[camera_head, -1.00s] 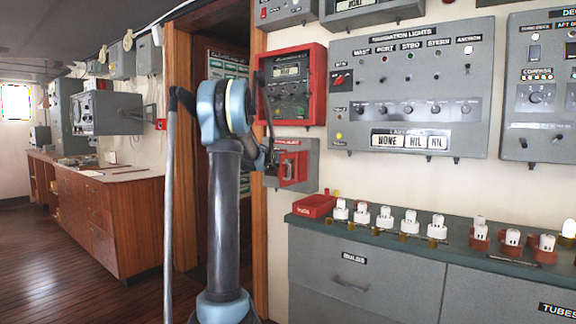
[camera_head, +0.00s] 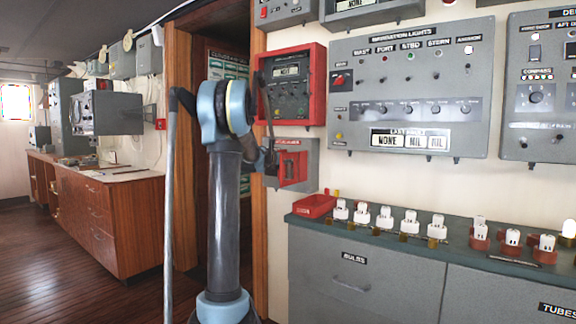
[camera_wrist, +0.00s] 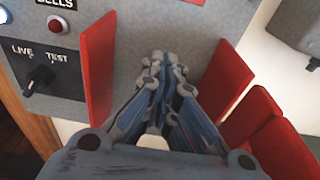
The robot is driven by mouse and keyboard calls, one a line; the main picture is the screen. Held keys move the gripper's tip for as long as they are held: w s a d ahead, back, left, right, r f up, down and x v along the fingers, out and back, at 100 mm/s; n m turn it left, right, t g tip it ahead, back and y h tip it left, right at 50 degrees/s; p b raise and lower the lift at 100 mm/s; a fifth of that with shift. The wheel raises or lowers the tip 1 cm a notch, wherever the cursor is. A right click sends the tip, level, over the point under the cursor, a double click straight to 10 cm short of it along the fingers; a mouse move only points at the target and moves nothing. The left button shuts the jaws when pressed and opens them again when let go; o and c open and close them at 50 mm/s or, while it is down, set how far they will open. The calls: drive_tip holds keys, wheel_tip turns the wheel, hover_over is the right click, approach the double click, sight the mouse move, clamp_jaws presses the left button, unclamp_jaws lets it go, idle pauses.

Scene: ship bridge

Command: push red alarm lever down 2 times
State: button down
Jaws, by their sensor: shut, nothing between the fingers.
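A red alarm fixture (camera_head: 294,168) sits on a small grey wall panel (camera_head: 308,150) below the red-framed unit. The wrist view shows its upright red side plates, one on the left (camera_wrist: 97,68) and one on the right (camera_wrist: 224,88). My gripper (camera_wrist: 158,68) is shut and empty between these plates, with its fingertips close to the grey panel face. Whether they touch anything I cannot tell.
A red-framed unit (camera_head: 292,85) hangs just above. A red tray (camera_head: 316,206) and several white bulbs stand on the counter (camera_head: 400,243) at lower right. A LIVE/TEST knob (camera_wrist: 40,75) is left of the plates. A wooden door frame (camera_head: 258,225) stands close left.

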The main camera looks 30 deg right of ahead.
drive_tip(key=shift+r, duration=1.5)
drive_tip(key=v, duration=0.9)
idle(1.1)
